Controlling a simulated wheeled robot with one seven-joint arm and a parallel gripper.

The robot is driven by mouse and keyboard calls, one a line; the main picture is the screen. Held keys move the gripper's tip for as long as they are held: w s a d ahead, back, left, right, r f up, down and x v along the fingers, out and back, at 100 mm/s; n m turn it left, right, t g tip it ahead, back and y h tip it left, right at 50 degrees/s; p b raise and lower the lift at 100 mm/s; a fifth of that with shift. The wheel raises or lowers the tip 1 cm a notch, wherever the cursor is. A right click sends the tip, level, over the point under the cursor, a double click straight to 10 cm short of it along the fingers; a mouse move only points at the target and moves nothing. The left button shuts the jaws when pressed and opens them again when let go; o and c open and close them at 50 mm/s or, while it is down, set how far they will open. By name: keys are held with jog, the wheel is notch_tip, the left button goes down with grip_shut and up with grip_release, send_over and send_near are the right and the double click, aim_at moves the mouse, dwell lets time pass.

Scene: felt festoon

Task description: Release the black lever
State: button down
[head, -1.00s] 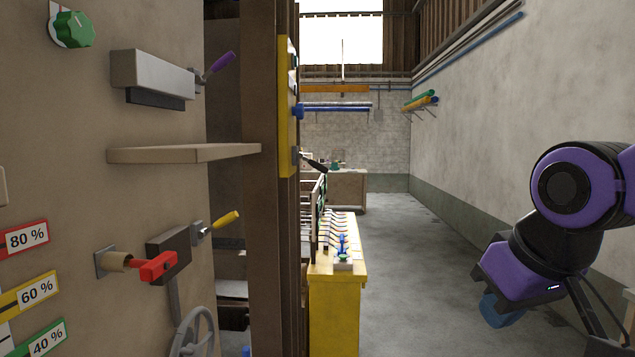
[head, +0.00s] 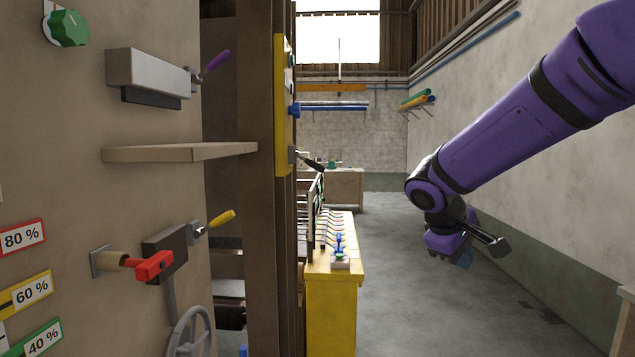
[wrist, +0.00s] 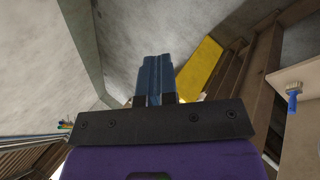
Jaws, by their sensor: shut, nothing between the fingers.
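The black lever (head: 311,163) sticks out to the right from a small grey mount on the yellow panel (head: 283,105), which is fixed to the wooden post in the head view. My gripper (head: 465,258) hangs at the right of the head view, partly hidden by my wrist, well apart from the lever. In the wrist view my gripper's blue fingers (wrist: 155,78) are together with nothing between them. The lever cannot be made out in the wrist view.
A wooden shelf (head: 180,153), a red handle (head: 154,265) and a yellow-handled lever (head: 220,219) project from the left wall. A yellow cabinet (head: 331,312) with several small levers stands below the panel. The floor (head: 400,285) between cabinet and right wall is clear.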

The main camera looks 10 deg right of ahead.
aim_at(311, 163)
jog(key=w+a+n+t+h, duration=0.3)
jog(key=w+n+h, duration=0.55)
jog(key=w, duration=1.35)
jog(key=w+a+n+t+y, duration=0.1)
jog(key=w+a+n+t, duration=0.5)
jog(key=a, duration=0.4)
jog(key=w+a+n+t+y, duration=0.2)
jog(key=w+a+n+t, duration=0.4)
jog(key=a+t, duration=0.4)
jog(key=shift+w+a+r+n, duration=0.2)
jog(key=shift+w+n, duration=0.1)
jog(key=shift+n, duration=0.55)
jog(key=s+r+x, duration=0.2)
jog(key=x, duration=1)
jog(key=shift+w+d+r, duration=0.3)
jog(key=shift+w+r, duration=0.05)
jog(key=shift+r, duration=0.1)
